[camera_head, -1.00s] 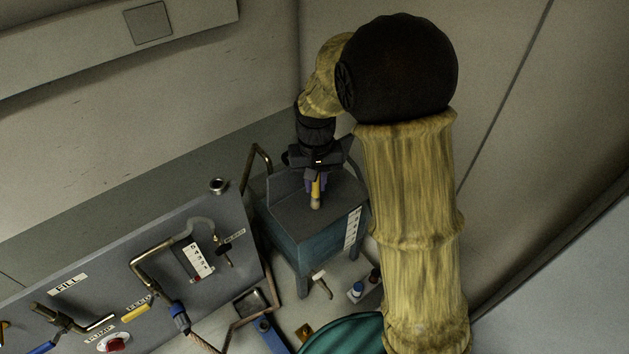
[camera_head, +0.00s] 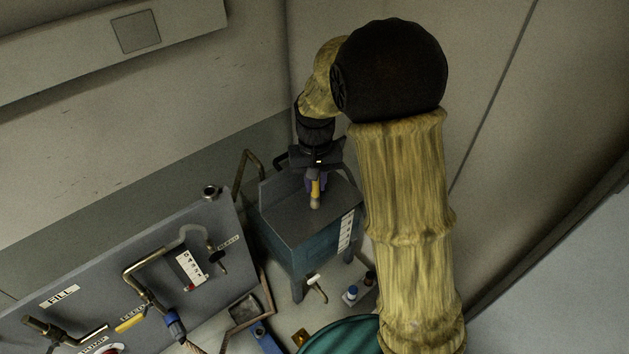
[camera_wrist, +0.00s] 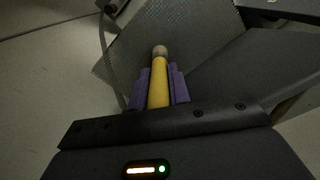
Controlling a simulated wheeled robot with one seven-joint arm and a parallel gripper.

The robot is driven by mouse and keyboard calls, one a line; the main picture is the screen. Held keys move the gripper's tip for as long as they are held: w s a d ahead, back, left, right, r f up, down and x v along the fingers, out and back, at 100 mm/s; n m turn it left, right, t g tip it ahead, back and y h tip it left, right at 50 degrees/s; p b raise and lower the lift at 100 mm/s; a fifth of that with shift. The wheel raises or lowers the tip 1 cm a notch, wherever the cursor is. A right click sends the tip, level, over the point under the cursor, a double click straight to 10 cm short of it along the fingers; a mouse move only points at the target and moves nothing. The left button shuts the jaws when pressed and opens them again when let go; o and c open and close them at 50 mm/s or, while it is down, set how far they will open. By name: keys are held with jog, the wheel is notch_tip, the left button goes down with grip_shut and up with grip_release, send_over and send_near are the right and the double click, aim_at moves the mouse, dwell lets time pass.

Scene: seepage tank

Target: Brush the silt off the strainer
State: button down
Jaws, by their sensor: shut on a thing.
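My gripper (camera_head: 315,186) is shut on a brush (camera_head: 315,203) with a yellow handle and a pale round tip. In the wrist view the brush (camera_wrist: 159,75) sits between the purple fingers of my gripper (camera_wrist: 162,88) and points away from the wrist. Beyond its tip lies a grey, finely dotted plate (camera_wrist: 190,22), which looks like the strainer. In the head view the brush is over the grey top of the blue-green tank (camera_head: 293,223). I cannot tell whether the tip touches the plate, and silt is not clearly visible.
A grey panel (camera_head: 85,260) with pipes, valves and labels stands left of the tank. A bent pipe (camera_head: 240,172) rises between them. A white-handled tap (camera_head: 315,283), small bottles (camera_head: 351,293) and a green round thing (camera_head: 345,338) are below. Walls close in behind.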

jog(key=shift+d, duration=0.15)
jog(key=shift+w+d, duration=0.6)
jog(key=shift+d, duration=0.2)
jog(key=shift+d, duration=0.1)
jog(key=shift+w+d+p, duration=0.3)
jog(key=shift+w+d, duration=0.3)
jog(key=shift+d, duration=0.2)
jog(key=shift+s+a, duration=0.6)
jog(key=shift+a, duration=0.35)
jog(key=shift+s+a, duration=0.7)
jog(key=shift+a, duration=0.25)
jog(key=shift+a, duration=0.1)
